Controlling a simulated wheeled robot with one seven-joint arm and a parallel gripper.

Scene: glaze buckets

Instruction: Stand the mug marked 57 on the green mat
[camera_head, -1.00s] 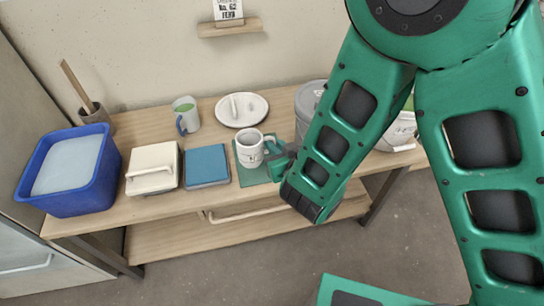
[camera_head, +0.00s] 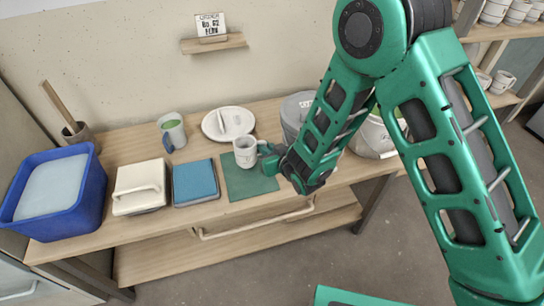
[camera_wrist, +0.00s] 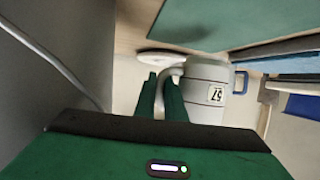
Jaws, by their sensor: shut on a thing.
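The white mug marked 57 (camera_head: 246,152) is in my gripper (camera_head: 268,157), over the back part of the green mat (camera_head: 250,186) in the head view. It looks slightly tilted and raised off the mat, though the exact gap is hard to tell. In the wrist view the mug (camera_wrist: 206,92) shows its 57 label upside down. The green fingers of my gripper (camera_wrist: 163,98) are shut on its handle. The green mat also shows at the top of the wrist view (camera_wrist: 205,18). The front of the mat is bare.
A blue box (camera_head: 194,182), a cream box (camera_head: 139,187) and a blue tub (camera_head: 90,200) stand left. A grey bucket (camera_head: 293,115) is close right.

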